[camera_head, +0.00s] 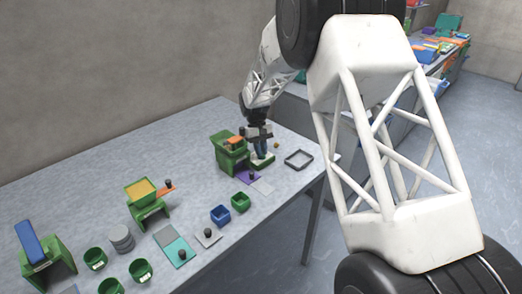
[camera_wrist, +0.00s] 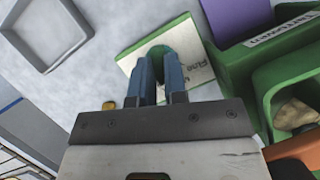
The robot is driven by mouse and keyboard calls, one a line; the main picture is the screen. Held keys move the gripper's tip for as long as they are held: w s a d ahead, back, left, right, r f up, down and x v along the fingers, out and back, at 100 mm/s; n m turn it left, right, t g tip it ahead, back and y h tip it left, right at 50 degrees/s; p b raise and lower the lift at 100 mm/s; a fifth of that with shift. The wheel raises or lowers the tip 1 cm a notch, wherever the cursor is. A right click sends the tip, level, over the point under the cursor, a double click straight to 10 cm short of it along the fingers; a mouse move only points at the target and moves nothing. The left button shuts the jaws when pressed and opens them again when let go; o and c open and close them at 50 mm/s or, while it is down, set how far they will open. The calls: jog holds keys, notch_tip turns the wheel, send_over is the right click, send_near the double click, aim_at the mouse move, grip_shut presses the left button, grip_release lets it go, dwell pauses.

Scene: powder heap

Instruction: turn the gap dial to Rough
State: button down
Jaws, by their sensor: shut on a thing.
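The gap dial is a pale plate with a green border and a round green knob. In the wrist view its plate (camera_wrist: 130,62) lies flat on the table and its knob (camera_wrist: 159,50) stands between my blue fingers. The word "Fine" shows on the plate to the right of the knob; other markings are hidden or unreadable. My gripper (camera_wrist: 158,62) is shut on the knob from above. In the head view my gripper (camera_head: 262,150) is down at the dial plate (camera_head: 264,162), beside the green machine (camera_head: 229,154), and hides the knob.
A grey square tray (camera_head: 299,159) lies right of the dial. A small yellow piece (camera_wrist: 109,105) lies near my fingers. Another green stand (camera_head: 150,210) is further left.

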jog(key=shift+m, duration=0.3)
jog(key=shift+d+m+g+y, duration=0.15)
jog(key=shift+m+y, duration=0.4)
jog(key=shift+m, duration=0.75)
jog(key=shift+d+m+g+y, duration=0.15)
jog(key=shift+m+y, duration=0.4)
jog(key=shift+m, duration=0.75)
jog(key=shift+a+f, duration=0.1)
jog(key=c, duration=1.2)
grip_release()
jog(key=shift+o, duration=0.2)
jog(key=v, duration=0.8)
